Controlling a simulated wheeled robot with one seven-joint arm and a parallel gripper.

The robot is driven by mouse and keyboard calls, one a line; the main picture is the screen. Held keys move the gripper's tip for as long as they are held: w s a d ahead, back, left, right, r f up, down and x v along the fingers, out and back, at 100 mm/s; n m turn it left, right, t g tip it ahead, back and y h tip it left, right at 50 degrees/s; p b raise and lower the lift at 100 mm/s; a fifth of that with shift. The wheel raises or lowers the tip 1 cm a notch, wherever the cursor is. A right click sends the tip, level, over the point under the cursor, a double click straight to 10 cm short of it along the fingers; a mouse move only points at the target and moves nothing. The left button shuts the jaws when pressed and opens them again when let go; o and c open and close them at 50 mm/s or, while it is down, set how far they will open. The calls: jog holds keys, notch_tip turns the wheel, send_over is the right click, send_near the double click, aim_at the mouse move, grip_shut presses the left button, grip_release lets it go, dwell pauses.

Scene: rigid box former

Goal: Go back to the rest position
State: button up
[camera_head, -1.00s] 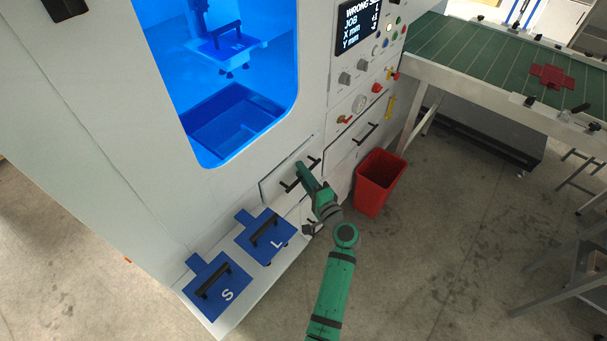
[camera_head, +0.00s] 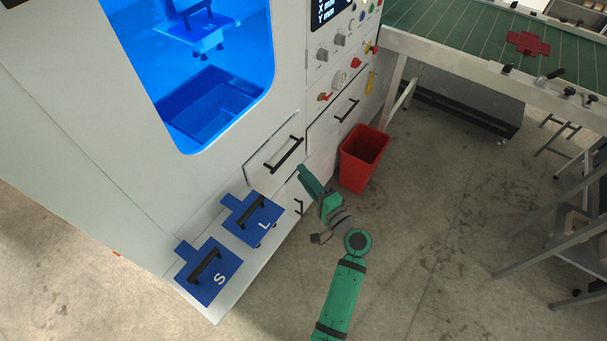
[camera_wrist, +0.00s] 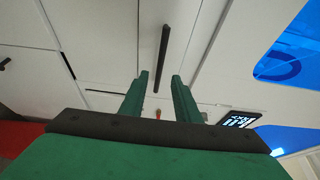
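My gripper (camera_head: 307,180) is green and hangs in front of the white machine's lower drawers, apart from them. In the wrist view its two fingers (camera_wrist: 158,82) stand apart with nothing between them. A drawer with a black bar handle (camera_head: 288,153) lies up and left of the gripper in the head view. A black handle also shows beyond the fingers in the wrist view (camera_wrist: 162,55), clear of them. The drawer looks shut.
Blue plates marked L (camera_head: 240,222) and S (camera_head: 221,262) lie on a low white shelf left of my arm. A red bin (camera_head: 362,160) stands right of the gripper. A green conveyor (camera_head: 450,35) is at upper right. The grey floor between is open.

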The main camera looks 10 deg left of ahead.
jog(key=s+d+f+n+h, duration=0.1)
jog(key=s+d+f+h, duration=0.5)
jog(key=s, duration=0.5)
jog(key=s+d+f+n+h, duration=0.1)
jog(key=s+d+f+h, duration=0.15)
jog(key=s+f, duration=0.65)
jog(key=s+r+n+t+h, duration=0.2)
jog(key=s+r+n, duration=0.5)
jog(key=s+r, duration=1)
jog(key=s+h, duration=0.1)
jog(key=s, duration=0.2)
jog(key=shift+s+a+r+h, duration=0.15)
jog(key=shift+s+a+h, duration=0.1)
jog(key=shift+a+h, duration=0.1)
